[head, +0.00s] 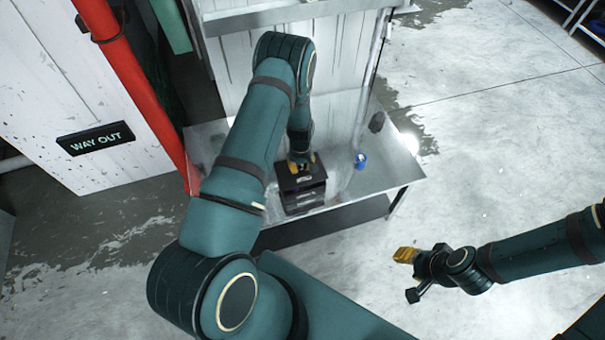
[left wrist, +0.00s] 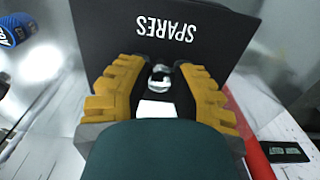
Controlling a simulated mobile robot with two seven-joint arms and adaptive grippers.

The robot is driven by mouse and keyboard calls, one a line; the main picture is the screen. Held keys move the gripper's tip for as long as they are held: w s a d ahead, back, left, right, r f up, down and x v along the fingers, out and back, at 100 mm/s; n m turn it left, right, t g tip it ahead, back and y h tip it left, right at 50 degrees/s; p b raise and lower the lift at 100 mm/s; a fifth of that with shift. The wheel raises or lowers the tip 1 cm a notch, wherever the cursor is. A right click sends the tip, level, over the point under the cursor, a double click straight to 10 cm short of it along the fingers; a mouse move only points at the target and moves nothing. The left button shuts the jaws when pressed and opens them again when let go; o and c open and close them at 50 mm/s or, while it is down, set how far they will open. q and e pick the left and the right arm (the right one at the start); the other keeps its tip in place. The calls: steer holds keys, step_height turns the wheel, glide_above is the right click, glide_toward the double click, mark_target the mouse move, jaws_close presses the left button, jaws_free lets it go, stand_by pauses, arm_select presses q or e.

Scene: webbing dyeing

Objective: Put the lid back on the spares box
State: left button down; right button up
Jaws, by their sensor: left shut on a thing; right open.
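The lid (head: 298,180) is a dark plate, and in the left wrist view the lid (left wrist: 190,32) carries the word SPARES. A small shiny knob (left wrist: 160,76) stands up from it. My left gripper (head: 301,160) is shut on the lid by this knob, its yellow fingers on either side in the left wrist view (left wrist: 160,90). The dark spares box (head: 304,201) is on the metal table directly under the lid. I cannot tell whether the lid touches its rim. My right gripper (head: 407,256) is open and empty, out over the floor.
The metal table (head: 390,172) has a blue can (head: 360,160) right of the box. A small dark object (head: 377,121) is near its back right. A white panel (head: 335,60) stands behind, and a red pipe (head: 140,85) runs along the left. The table's front right is clear.

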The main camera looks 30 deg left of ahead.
mark_target(301, 172)
arm_select(q)
step_height(301, 172, down, 4)
steer(key=shift+f+b, duration=0.1)
steer(key=shift+b, duration=0.4)
steer(key=shift+f, duration=0.1)
steer(key=c, duration=0.9)
jaws_free()
steer(key=shift+o, duration=0.2)
